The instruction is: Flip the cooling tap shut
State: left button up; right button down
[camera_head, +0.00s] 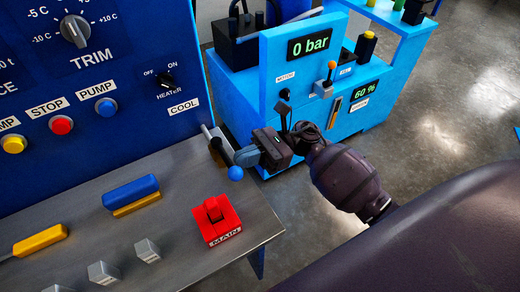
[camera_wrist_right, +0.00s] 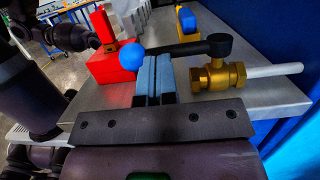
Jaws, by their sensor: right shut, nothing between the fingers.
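The cooling tap (camera_wrist_right: 222,76) is a brass valve with a white pipe running right, at the panel end of the steel bench. Its black lever (camera_wrist_right: 187,48) points left in the right wrist view, looking roughly in line with the pipe, and ends in a blue ball (camera_wrist_right: 132,56). The ball also shows in the head view (camera_head: 235,173). My right gripper (camera_head: 240,156) is shut and empty, its light-blue fingers (camera_wrist_right: 155,76) right at the lever beside the ball. I cannot tell whether they touch it. In the head view the gripper partly hides the tap. My left gripper is not seen.
A red MAIN switch (camera_head: 217,220) stands on the steel bench (camera_head: 180,215), near the tap. The blue panel (camera_head: 130,120) with its COOL label (camera_head: 184,107) rises behind. A light-blue machine (camera_head: 350,115) stands beyond the bench's right edge. Open floor (camera_head: 440,120) lies to the right.

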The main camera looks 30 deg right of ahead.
jog(key=shift+a, duration=0.3)
jog(key=t, duration=0.1)
jog(key=a+m+t, duration=0.1)
jog(key=shift+s+r+t, duration=0.1)
jog(key=shift+s+t, duration=0.15)
jog(key=shift+t, duration=0.05)
jog(key=shift+a+m, duration=0.3)
jog(key=shift+a, duration=0.05)
jog(key=shift+s, duration=0.1)
